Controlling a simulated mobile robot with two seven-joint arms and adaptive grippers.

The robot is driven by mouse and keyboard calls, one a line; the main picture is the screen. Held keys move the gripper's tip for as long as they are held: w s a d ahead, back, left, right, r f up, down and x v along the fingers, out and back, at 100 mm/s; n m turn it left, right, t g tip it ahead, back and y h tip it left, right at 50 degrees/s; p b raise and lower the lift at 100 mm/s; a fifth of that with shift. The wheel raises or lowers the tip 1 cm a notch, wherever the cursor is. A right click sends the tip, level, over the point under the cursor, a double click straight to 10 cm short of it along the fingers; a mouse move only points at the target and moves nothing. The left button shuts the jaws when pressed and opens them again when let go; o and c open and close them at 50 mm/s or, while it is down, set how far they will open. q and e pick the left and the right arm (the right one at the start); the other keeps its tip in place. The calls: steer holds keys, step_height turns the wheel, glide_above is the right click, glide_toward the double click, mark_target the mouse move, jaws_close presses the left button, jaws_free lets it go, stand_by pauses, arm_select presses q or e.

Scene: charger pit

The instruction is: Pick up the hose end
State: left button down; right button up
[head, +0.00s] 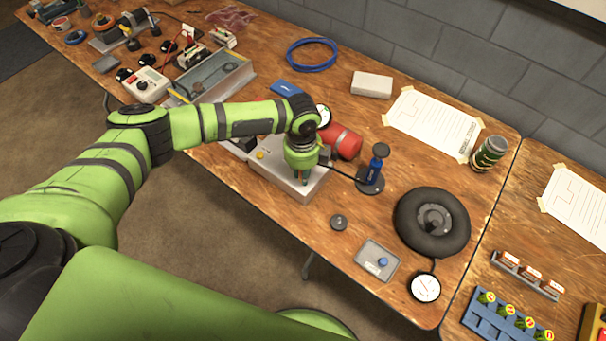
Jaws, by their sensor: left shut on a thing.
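My left gripper (303,178) points down over the grey box (270,181) near the table's front edge. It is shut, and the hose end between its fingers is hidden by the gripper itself. A thin dark hose (343,173) runs from beside the gripper to a small blue upright piece on a round dark base (371,182). A red cylinder (345,142) lies just behind the gripper. My right gripper is not in view.
A black tyre (410,219) lies to the right, with a round gauge (425,287) in front. A grey tray (365,261) holds a blue knob. A dark cap (339,222) sits near the front edge. A green can (489,153) stands at the back right.

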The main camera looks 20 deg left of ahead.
arm_select(q)
steer(key=r, duration=0.1)
steer(key=d+r+b, duration=0.1)
steer(key=r, duration=0.1)
steer(key=shift+s, duration=0.1)
steer(key=s+d+r+b, duration=0.2)
steer(key=s+d+r, duration=0.2)
steer(key=d, duration=0.6)
steer(key=shift+r, duration=1.3)
